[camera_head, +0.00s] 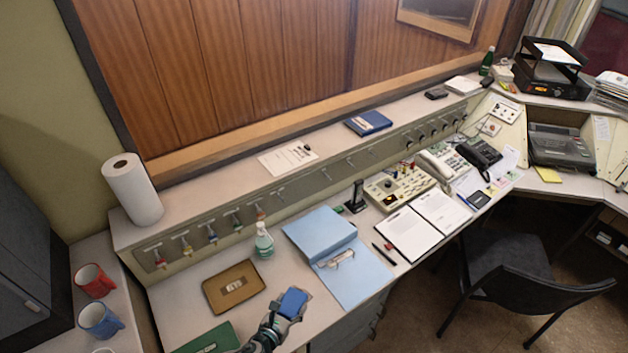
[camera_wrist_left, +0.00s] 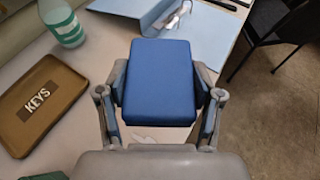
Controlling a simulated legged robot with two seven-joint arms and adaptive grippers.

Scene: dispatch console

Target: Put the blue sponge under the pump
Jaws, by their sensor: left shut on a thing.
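The blue sponge (camera_head: 293,302) is a small blue block in my left gripper (camera_head: 286,310), near the desk's front edge. In the left wrist view the sponge (camera_wrist_left: 159,82) sits between the two fingers of the left gripper (camera_wrist_left: 160,105), which is shut on it. The pump appears to be the pale green spray or pump bottle (camera_head: 264,241), standing upright at the back of the desk beside the key panel. The bottle (camera_wrist_left: 64,24) also shows at the upper left of the wrist view, apart from the sponge. My right gripper is not in view.
A brown tray marked KEYS (camera_wrist_left: 40,103) lies left of the sponge. An open blue binder (camera_head: 340,256) lies to the right, and a green folder (camera_head: 208,338) lies at front left. Red (camera_head: 94,281) and blue (camera_head: 100,319) mugs stand far left.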

